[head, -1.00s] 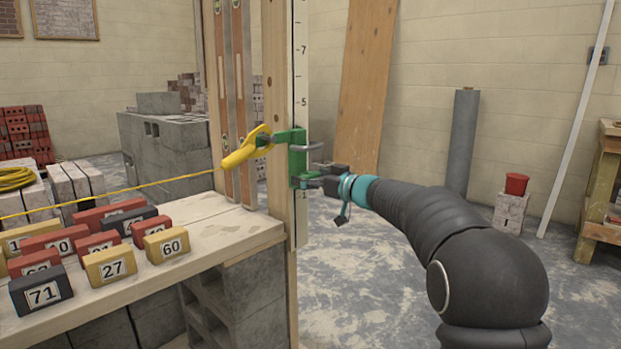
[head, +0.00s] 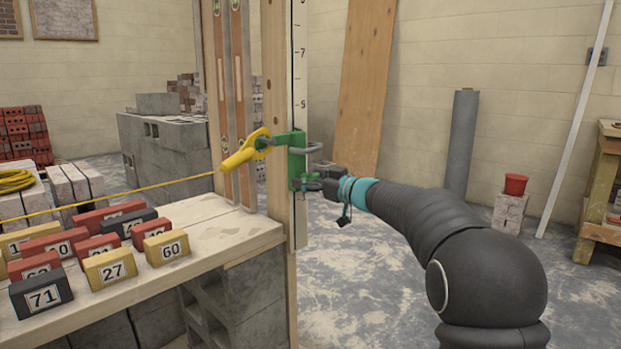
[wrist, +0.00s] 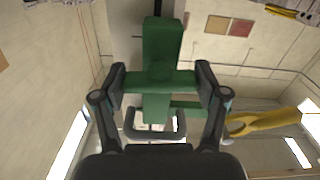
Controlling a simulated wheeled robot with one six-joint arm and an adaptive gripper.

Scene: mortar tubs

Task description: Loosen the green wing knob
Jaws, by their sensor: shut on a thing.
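The green wing knob (head: 305,184) sits low on a green clamp bracket (head: 297,158) fixed to the wooden post. In the wrist view the wing knob (wrist: 160,79) lies crosswise between my fingers, one pad at each end. My gripper (head: 316,185) is shut on it, reaching in from the right. It also shows in the wrist view (wrist: 161,84). The green bracket (wrist: 162,42) stands behind the knob there. A grey metal loop (wrist: 150,126) shows below the knob. The post side of the knob is hidden.
A yellow line holder (head: 246,149) hangs on the bracket's left, its taut yellow line running left over numbered bricks (head: 110,263) on a plank bench (head: 222,237). A white scale (head: 300,80) runs up the post (head: 277,100). Floor to the right is open.

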